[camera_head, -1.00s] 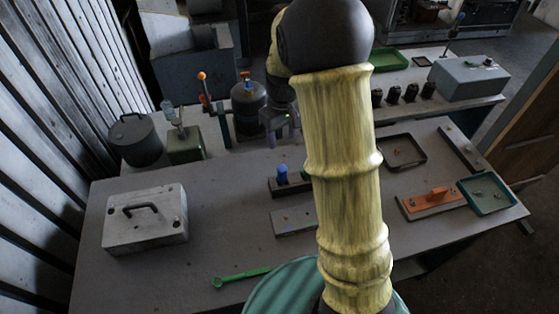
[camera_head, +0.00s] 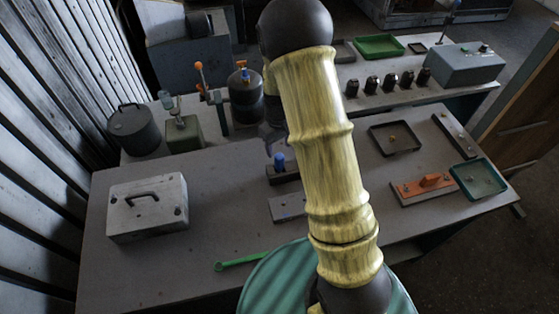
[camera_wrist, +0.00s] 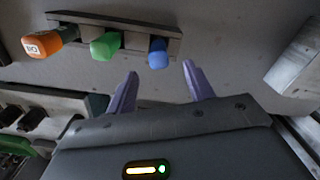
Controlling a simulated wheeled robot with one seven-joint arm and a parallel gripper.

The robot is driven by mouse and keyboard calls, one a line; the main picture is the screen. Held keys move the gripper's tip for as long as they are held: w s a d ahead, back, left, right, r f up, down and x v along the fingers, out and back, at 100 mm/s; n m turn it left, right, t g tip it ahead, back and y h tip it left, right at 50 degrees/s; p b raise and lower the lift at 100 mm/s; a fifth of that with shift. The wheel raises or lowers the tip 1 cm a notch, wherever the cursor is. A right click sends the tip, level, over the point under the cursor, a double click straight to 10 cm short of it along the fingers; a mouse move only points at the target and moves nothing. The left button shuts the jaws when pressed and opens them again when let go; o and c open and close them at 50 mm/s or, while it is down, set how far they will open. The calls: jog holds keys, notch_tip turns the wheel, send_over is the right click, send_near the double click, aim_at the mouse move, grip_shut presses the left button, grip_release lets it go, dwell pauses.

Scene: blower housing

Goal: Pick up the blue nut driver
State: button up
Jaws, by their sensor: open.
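The blue nut driver (camera_wrist: 158,53) stands in a dark rack (camera_wrist: 125,27), beside a green-handled driver (camera_wrist: 105,46) and an orange-handled driver (camera_wrist: 45,42). In the head view, the blue handle (camera_head: 279,162) rises from the rack (camera_head: 281,176), and my arm hides the rack's right part. My gripper (camera_wrist: 160,68) is open and empty. In the wrist view, its two purple fingers point toward the blue handle, which appears between and just beyond their tips. In the head view, the gripper (camera_head: 276,146) is just behind the blue handle, partly hidden by my arm.
A grey plate (camera_head: 287,208) lies in front of the rack. A white box with a handle (camera_head: 147,207) stands at left, and a green wrench (camera_head: 240,261) lies near the front edge. An orange fixture (camera_head: 424,188) and trays (camera_head: 479,180) are at right. The table between box and rack is clear.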

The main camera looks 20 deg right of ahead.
aim_at(279, 156)
jog(key=shift+f+p, duration=0.35)
jog(key=shift+f, duration=1.25)
jog(key=shift+w, duration=0.1)
jog(key=shift+f+p, duration=0.6)
jog(key=shift+p, duration=0.05)
jog(key=shift+w+f+p, duration=0.1)
jog(key=shift+f+p, duration=0.75)
jog(key=shift+f, duration=1.15)
jog(key=shift+d, duration=0.1)
grip_shut()
